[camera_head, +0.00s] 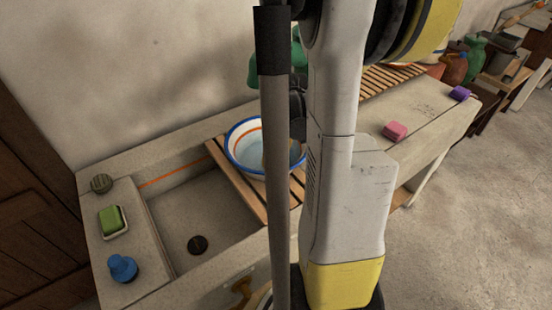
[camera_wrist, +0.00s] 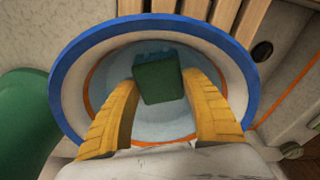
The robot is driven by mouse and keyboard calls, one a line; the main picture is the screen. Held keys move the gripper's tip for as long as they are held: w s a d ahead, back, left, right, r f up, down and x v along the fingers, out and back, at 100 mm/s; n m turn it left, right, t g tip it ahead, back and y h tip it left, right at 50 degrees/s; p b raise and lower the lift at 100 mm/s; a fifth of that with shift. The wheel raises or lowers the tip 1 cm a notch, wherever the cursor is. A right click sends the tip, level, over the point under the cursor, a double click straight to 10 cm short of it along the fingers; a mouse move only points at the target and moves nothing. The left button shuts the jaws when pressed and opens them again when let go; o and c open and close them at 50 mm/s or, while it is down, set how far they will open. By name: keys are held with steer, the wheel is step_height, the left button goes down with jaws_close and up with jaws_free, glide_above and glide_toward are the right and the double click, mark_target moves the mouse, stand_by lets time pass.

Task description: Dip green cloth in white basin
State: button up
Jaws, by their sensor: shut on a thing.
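The white basin (camera_head: 228,141) has a blue rim and an orange stripe. It stands on a slatted wooden board across the sink, partly hidden by my arm and column. It fills the middle of the wrist view (camera_wrist: 150,20), with pale blue water inside. My gripper (camera_wrist: 160,80) reaches over the basin with its yellow fingers on either side of the dark green cloth (camera_wrist: 157,83), shut on it. The cloth is over the water, with a bluish edge at its far side; I cannot tell how deep it reaches. The head view hides the cloth and fingertips.
A green sponge or soap in a dish (camera_head: 113,221) and a blue stopper-like object (camera_head: 122,268) sit on the left ledge. A pink block (camera_head: 395,131) and a purple block (camera_head: 460,93) lie on the right counter. A green rounded object (camera_wrist: 25,120) stands close left of the basin.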

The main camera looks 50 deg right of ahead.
mark_target(276, 157)
stand_by(0.3)
step_height(276, 157, up, 12)
steer(key=p, duration=0.9)
steer(key=shift+r+p, duration=0.15)
steer(key=shift+p, duration=0.25)
stand_by(1.2)
